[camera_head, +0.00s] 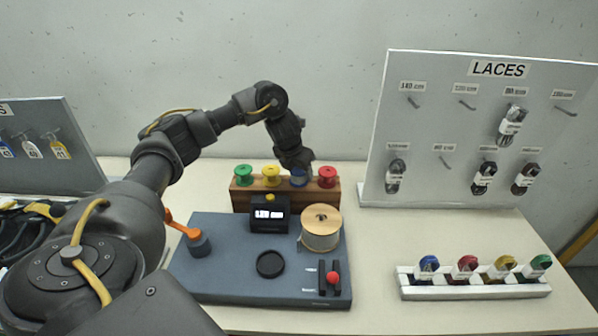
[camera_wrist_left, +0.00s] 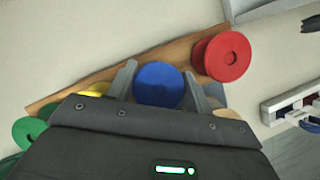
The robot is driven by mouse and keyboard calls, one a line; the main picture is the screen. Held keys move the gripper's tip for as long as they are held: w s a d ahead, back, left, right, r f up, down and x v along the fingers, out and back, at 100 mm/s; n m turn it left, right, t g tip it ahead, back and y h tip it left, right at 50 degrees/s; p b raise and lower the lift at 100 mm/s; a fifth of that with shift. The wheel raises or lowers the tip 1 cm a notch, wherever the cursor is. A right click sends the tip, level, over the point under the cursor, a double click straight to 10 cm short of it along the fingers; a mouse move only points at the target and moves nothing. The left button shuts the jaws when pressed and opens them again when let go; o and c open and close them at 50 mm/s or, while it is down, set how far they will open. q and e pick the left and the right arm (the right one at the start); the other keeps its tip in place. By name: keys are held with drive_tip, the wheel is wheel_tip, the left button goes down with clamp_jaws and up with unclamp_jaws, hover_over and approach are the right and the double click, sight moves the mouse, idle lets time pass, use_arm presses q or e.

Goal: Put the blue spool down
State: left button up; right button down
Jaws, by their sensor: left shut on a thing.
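The blue spool (camera_head: 299,178) is at the wooden rack (camera_head: 240,200) at the back of the table, between the yellow spool (camera_head: 271,175) and the red spool (camera_head: 327,177). My left gripper (camera_head: 299,168) reaches down over it from above. In the left wrist view the blue spool (camera_wrist_left: 159,85) sits between the two fingers of my left gripper (camera_wrist_left: 160,88), which is shut on it. The wooden rack (camera_wrist_left: 185,52) lies right below. I cannot tell whether the spool's base touches the rack. My right gripper is not in view.
A green spool (camera_head: 244,175) stands at the rack's left end. In front is a grey machine base (camera_head: 220,275) with a display (camera_head: 269,215), a large thread reel (camera_head: 320,228) and a red-knobbed lever (camera_head: 333,280). A white holder (camera_head: 475,291) with several coloured items stands right. A LACES board (camera_head: 440,130) stands behind.

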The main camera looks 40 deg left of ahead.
use_arm(q)
drive_tip(key=shift+f, duration=0.15)
drive_tip(key=shift+f, duration=0.1)
drive_tip(key=o, duration=1.1)
drive_tip(key=shift+s+r, duration=0.1)
drive_tip(key=shift+r, duration=0.45)
drive_tip(key=shift+p+v, duration=1.95)
drive_tip(key=shift+v, duration=3.6)
drive_tip(key=shift+s, duration=0.1)
